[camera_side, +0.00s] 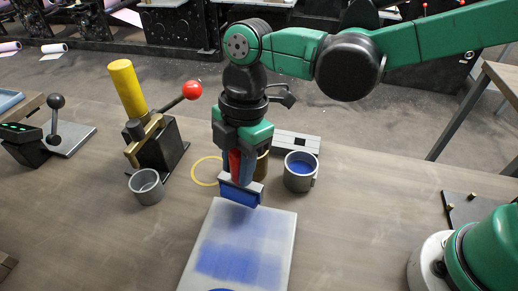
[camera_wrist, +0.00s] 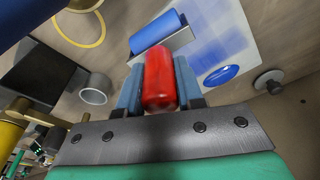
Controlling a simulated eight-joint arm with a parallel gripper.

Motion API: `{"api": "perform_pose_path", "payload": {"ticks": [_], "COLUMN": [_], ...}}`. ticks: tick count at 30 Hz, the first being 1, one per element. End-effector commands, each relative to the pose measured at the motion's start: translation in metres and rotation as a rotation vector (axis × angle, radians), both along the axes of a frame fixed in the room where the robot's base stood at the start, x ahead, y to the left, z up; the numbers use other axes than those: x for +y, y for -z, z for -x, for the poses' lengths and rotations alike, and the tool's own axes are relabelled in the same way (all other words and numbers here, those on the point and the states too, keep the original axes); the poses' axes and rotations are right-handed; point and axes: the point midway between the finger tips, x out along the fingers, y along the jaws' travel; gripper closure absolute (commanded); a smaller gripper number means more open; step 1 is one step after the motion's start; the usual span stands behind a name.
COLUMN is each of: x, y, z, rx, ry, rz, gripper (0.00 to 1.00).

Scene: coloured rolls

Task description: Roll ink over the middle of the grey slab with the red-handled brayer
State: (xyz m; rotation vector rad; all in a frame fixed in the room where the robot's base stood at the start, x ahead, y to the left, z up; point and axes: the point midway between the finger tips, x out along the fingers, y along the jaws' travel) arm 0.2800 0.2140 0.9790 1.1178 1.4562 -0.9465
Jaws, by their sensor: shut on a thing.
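My gripper (camera_side: 236,163) is shut on the red handle of the brayer; the red handle (camera_wrist: 159,78) shows between the two fingers in the wrist view. The brayer's blue roller (camera_side: 239,195) is at the far edge of the grey slab (camera_side: 278,225), with its metal frame just above it. I cannot tell whether the roller touches the slab. A wide band of blue ink (camera_side: 240,258) covers part of the slab's middle, streaky and paler towards the far end. A solid blue ink patch (camera_wrist: 221,75) lies near the slab's near edge.
A grey cup with blue inside (camera_side: 301,170) stands right of my gripper. An empty grey cup (camera_side: 146,186) and a lever press with a yellow cylinder (camera_side: 127,88) and red knob stand left. A yellow ring (camera_side: 206,171) lies behind the slab. The table left of the slab is clear.

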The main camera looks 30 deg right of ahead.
Motion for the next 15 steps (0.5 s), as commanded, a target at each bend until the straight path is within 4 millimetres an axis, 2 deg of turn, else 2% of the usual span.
{"api": "perform_pose_path", "payload": {"ticks": [15], "x": [0.0002], "y": [0.0067], "z": [-0.0003], "rx": [0.000], "ry": [0.000], "rz": [0.000], "gripper": [1.00]}}
